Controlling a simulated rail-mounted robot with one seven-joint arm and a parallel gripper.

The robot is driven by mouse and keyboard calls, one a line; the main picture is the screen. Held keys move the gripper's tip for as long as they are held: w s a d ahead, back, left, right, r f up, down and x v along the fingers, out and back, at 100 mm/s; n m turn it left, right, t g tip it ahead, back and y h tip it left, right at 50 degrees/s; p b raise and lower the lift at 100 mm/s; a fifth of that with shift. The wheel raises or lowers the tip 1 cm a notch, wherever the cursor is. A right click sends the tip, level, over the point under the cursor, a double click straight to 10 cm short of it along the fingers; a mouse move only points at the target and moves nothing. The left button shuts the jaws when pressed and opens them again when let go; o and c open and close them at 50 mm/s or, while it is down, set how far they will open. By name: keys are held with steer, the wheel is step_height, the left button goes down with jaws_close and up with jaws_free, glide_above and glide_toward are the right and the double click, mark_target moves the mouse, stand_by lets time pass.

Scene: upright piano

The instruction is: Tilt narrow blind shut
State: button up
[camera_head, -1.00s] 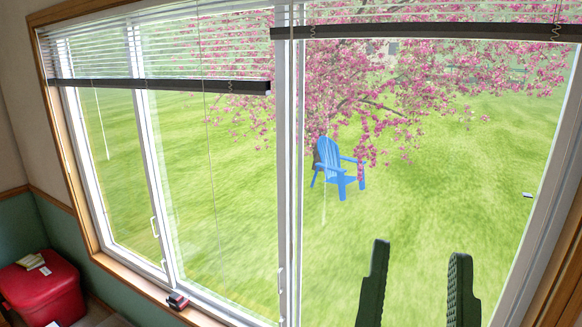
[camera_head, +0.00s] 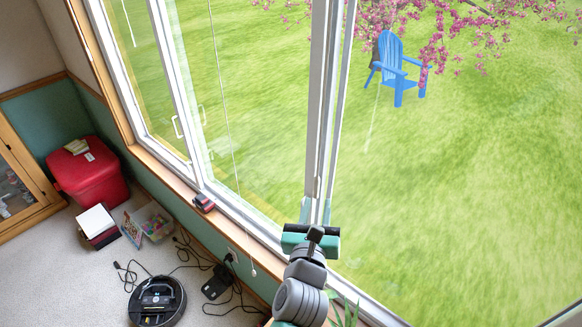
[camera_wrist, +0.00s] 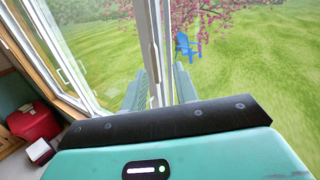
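No blind slats show in the current views. A thin cord (camera_head: 226,100) hangs in front of the left panes and ends in a small pale knob (camera_head: 253,272) below the sill. A short white rod (camera_head: 129,22) shows in the far-left pane; I cannot tell whether it belongs to a blind. My gripper (camera_head: 316,211) points at the central window post (camera_head: 322,100). In the wrist view my gripper (camera_wrist: 160,90) has its two green fingers apart, with the post seen between them. Nothing is visibly held, and I cannot tell whether the fingers touch the post.
The wooden sill (camera_head: 181,192) carries a small red-and-black object (camera_head: 203,203). A red bin (camera_head: 90,172), a white-topped box (camera_head: 97,224), a robot vacuum (camera_head: 157,300) and black cables lie on the carpet at lower left. A blue chair (camera_head: 397,68) stands outside.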

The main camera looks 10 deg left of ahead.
mark_target(316, 192)
steer(key=shift+m, duration=0.7)
steer(key=w, duration=0.2)
steer(key=w+f, duration=0.1)
steer(key=w, duration=0.2)
steer(key=w+f, duration=0.1)
steer(key=w, duration=0.2)
steer(key=shift+w+a+f, duration=0.15)
steer(key=shift+a, duration=0.05)
steer(key=shift+c, duration=0.2)
steer(key=shift+b, duration=0.3)
jaws_close()
